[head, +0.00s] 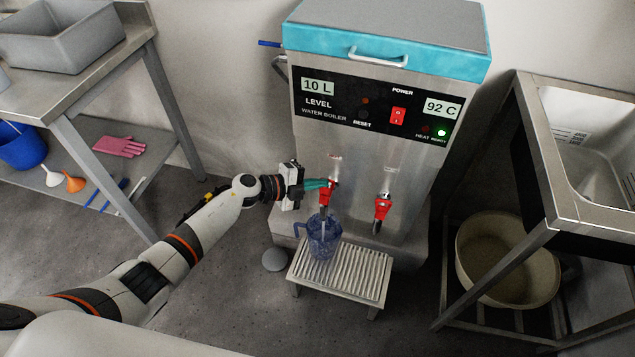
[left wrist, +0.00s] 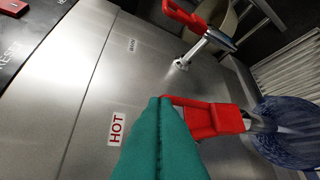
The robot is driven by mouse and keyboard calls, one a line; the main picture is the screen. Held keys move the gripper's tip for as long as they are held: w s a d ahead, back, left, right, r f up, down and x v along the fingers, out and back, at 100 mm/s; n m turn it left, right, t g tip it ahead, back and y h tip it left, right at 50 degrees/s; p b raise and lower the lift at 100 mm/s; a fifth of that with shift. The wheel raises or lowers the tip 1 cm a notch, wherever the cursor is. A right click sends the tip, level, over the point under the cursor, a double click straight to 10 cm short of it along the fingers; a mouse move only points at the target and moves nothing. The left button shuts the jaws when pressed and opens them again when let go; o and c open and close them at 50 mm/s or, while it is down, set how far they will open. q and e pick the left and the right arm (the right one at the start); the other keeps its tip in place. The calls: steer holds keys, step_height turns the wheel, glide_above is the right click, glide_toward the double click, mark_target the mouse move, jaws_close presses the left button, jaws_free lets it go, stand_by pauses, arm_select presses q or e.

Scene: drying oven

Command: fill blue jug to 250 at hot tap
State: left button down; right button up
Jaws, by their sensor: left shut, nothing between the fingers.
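The blue jug (head: 325,240), clear and ribbed, stands upright on the slatted stand under the left tap (head: 325,197). Part of it shows at the right edge of the left wrist view (left wrist: 290,130). That tap has a red lever (left wrist: 210,119), with a HOT label (left wrist: 116,129) on the panel beside it. A pale streak runs from its spout into the jug, looking like water; the level against the marks is too small to read. My left gripper (head: 326,184) has its teal fingers shut and empty, at the red lever. Whether they touch it is unclear. My right gripper is out of view.
The water boiler (head: 375,150) reads 10 L and 92 C. A second red-levered tap (head: 382,208) is to the right. The slatted stand (head: 365,280) sits in front. A bench (head: 100,85) is at left, and a metal rack with a beige basin (head: 475,260) at right.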

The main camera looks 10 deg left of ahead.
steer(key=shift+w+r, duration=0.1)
